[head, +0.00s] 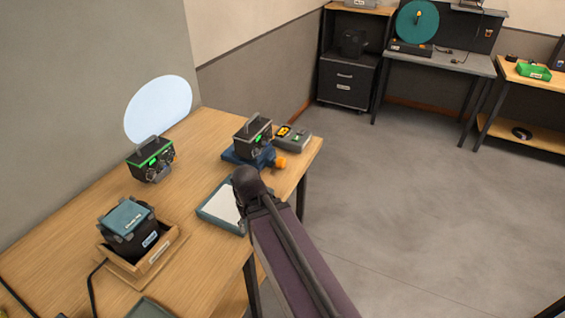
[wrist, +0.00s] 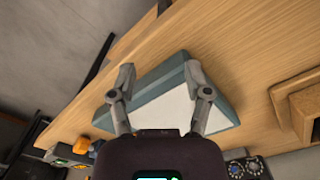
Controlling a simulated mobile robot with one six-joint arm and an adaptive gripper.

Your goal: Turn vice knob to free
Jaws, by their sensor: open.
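The blue vice (head: 234,157) stands on the wooden table near its far right end, under a black box with a green stripe. Its orange knob (head: 280,162) sticks out at the right side, towards the table edge. My gripper (wrist: 160,70) is open and empty, its two fingers spread above the white-topped tray (wrist: 166,108). In the head view my arm reaches over the table edge, and its end is near the tray, short of the vice. The fingers are hidden there.
The black box (head: 254,136) sits on the vice, and a grey device (head: 296,140) with a yellow display lies behind it. A black dial unit (head: 150,163) stands to the left. A wooden tray (head: 165,250) holds a dark box. Bare table lies between them.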

